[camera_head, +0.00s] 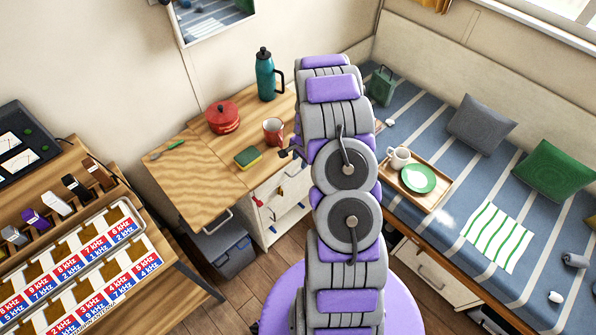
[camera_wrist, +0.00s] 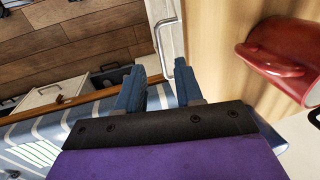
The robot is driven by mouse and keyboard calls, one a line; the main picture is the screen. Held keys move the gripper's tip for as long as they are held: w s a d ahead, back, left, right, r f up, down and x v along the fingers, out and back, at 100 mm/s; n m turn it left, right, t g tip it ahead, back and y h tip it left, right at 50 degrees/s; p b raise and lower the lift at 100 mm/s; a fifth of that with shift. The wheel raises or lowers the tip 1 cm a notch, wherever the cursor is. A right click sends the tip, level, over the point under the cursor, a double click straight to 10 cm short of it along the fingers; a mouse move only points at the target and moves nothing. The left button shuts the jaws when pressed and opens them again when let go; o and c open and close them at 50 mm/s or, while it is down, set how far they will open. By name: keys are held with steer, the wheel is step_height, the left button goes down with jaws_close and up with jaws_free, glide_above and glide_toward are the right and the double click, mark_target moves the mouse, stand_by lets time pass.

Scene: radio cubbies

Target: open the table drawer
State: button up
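The wooden table (camera_head: 192,178) stands against the wall, with a white drawer front (camera_head: 282,187) under its right part, partly hidden by my arm. In the wrist view, a metal bar handle (camera_wrist: 158,42) stands out from the white drawer front (camera_wrist: 167,12). My gripper (camera_wrist: 155,80) is open and empty, its two blue fingers apart. The handle lies just beyond the fingertips, roughly in line with the gap; I cannot tell whether they touch. In the head view my gripper (camera_head: 290,151) shows small beside my arm, near the table's front edge. The drawer looks shut.
A red mug (camera_wrist: 275,60) is close to my gripper on the tabletop. A sponge (camera_head: 248,157), red pot (camera_head: 222,117) and teal bottle (camera_head: 265,75) also stand there. The bed (camera_head: 455,195) with a tray (camera_head: 428,199) is at right. A grey bin (camera_head: 232,250) sits below the table.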

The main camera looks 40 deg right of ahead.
mark_target(301, 170)
steer(key=f, duration=0.3)
steer(key=w+d+f+b, duration=0.1)
steer(key=f, duration=0.2)
steer(key=d+f, duration=0.1)
steer(key=f, duration=0.2)
steer(key=shift+w+d+b, duration=0.2)
steer(key=shift+w+b, duration=0.15)
steer(key=shift+b, duration=0.05)
steer(key=shift+a, duration=0.95)
steer(key=shift+d+f, duration=0.2)
steer(key=shift+d, duration=0.65)
steer(key=c, duration=0.4)
steer(key=shift+c, duration=1)
steer(key=shift+a+r, duration=0.1)
steer(key=shift+a, duration=0.4)
jaws_close()
